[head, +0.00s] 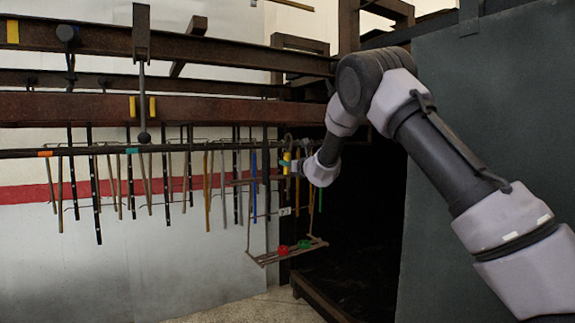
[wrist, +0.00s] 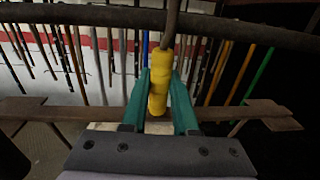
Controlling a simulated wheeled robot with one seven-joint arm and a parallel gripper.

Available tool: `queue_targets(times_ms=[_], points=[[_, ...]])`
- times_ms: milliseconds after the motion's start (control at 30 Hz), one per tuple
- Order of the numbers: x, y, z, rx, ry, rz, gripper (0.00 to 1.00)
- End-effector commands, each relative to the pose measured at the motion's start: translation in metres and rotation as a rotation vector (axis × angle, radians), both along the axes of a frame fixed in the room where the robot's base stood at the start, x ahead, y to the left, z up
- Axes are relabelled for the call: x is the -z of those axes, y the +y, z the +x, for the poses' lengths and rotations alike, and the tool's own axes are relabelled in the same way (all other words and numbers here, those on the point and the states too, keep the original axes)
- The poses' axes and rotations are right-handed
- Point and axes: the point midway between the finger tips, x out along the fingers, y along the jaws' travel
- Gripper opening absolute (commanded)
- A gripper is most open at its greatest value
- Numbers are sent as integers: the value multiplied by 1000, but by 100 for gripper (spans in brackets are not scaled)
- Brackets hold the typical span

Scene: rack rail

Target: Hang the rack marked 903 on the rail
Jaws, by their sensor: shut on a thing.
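My gripper (head: 290,167) is shut on the yellow grip (wrist: 159,78) of a hanging rack, with a green finger on either side. The rack (head: 262,259) hangs below in the head view, a brown metal frame with a red and a green item on its tilted lower shelf. A small white tag (head: 284,211) is on it; I cannot read its number. The rail (head: 200,147) is a dark horizontal bar; in the wrist view it crosses the top (wrist: 90,15). The rack's stem rises from the grip across the rail. I cannot tell whether its hook rests on the rail.
Many thin rods and strips (head: 95,195) hang from the rail to the left, crowded close to the rack. Rusty beams (head: 200,109) run above the rail. A large grey panel (head: 480,110) stands on the right. Open floor (head: 230,308) lies below.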

Motion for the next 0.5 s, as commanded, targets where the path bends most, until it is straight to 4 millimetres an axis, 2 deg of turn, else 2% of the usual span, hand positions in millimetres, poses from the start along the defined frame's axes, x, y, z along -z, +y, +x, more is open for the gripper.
queue_targets(times_ms=[500], points=[[17, 0, 0, -1, -2, 3, 0]])
